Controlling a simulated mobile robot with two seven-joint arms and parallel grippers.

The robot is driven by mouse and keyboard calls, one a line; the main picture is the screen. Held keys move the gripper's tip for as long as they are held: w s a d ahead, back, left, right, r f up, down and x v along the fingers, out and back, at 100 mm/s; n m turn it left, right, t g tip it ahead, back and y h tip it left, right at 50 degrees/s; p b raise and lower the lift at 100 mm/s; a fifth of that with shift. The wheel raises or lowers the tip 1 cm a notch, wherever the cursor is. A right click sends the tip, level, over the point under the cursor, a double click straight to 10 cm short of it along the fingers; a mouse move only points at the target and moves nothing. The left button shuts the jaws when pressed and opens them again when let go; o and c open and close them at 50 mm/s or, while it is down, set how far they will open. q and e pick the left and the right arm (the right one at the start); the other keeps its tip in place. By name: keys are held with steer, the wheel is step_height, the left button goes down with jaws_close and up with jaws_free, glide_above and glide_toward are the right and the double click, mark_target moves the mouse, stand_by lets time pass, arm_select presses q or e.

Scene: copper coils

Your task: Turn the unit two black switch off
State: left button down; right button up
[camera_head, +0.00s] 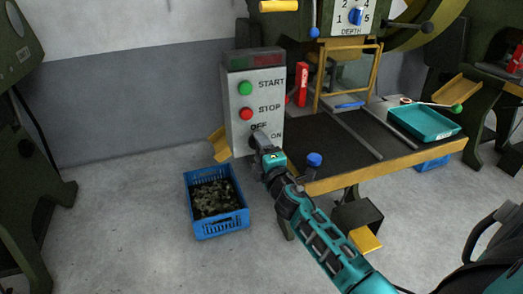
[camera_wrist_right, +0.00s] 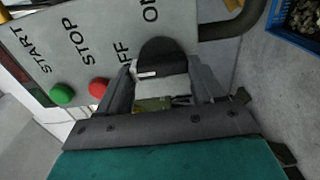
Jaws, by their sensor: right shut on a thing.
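The grey control box (camera_head: 238,105) stands beside the machine table, with a green START button (camera_head: 246,88), a red STOP button (camera_head: 246,114) and OFF and ON labels below. My right gripper (camera_head: 259,140) reaches the OFF/ON switch low on the box and mostly hides it in the head view. In the right wrist view the black switch (camera_wrist_right: 162,52) has a rounded dark top and a small white mark. The fingers of my right gripper (camera_wrist_right: 160,82) stand either side of it, shut on it. The exact switch angle is hard to tell. My left gripper is not in view.
A blue crate (camera_head: 189,203) of metal scraps sits on the floor below the box. The dark machine table (camera_head: 330,172) is right of my arm, carrying a teal tray (camera_head: 443,134). A blue knob (camera_head: 314,159) is close to my wrist.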

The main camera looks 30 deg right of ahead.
steer(key=o, duration=1)
steer(key=shift+o, duration=0.2)
steer(key=v, duration=1.3)
